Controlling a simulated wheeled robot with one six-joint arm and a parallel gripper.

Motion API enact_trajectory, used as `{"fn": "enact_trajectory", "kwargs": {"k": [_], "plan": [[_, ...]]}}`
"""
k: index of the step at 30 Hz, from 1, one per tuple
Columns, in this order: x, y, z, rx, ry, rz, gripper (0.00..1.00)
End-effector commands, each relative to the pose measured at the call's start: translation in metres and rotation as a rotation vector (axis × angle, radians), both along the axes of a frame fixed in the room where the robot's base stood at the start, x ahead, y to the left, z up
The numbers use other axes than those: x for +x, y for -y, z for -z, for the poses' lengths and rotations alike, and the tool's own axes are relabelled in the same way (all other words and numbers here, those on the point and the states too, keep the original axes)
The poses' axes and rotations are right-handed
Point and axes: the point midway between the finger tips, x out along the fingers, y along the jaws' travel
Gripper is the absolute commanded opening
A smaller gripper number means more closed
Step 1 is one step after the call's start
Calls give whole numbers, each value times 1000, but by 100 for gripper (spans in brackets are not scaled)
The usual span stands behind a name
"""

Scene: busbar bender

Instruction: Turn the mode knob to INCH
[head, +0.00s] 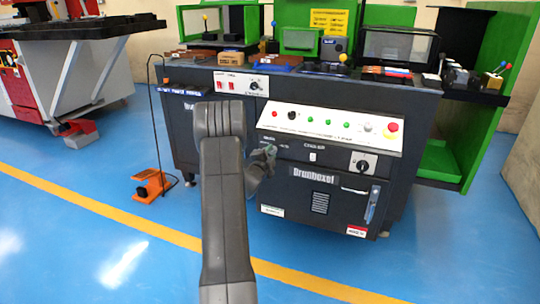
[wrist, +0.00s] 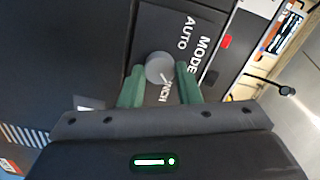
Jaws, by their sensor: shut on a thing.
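The mode knob (wrist: 159,67) is a round grey knob on a dark plate marked MODE, AUTO and INCH in the wrist view. My gripper (wrist: 160,77) has its two green fingers on either side of the knob and is shut on it. A pale pointer mark shows on the knob's lower right side, on the side of the INCH label (wrist: 166,93); its exact alignment is hard to tell. The INCH label is partly covered near the right finger. In the head view my gripper (head: 266,158) is at the left of the front panel and hides the knob.
The sloped button panel (head: 330,124) with an emergency stop (head: 391,129) is just above my gripper. Another rotary switch (head: 363,162) is to the right. An orange foot pedal (head: 152,186) stands on the floor at left. The blue floor in front is clear.

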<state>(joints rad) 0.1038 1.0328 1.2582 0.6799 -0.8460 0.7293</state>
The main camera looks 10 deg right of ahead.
Motion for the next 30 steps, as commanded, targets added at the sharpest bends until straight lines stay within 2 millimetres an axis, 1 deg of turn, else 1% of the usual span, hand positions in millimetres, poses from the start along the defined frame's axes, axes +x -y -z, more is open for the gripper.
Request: {"fn": "enact_trajectory", "kwargs": {"k": [17,18,20,21,30], "plan": [[-1,0,1,25,14,2,7],[-1,0,1,26,14,1,38],[-1,0,1,24,14,1,50],[-1,0,1,24,14,1,52],[-2,-1,0,23,14,0,52]]}}
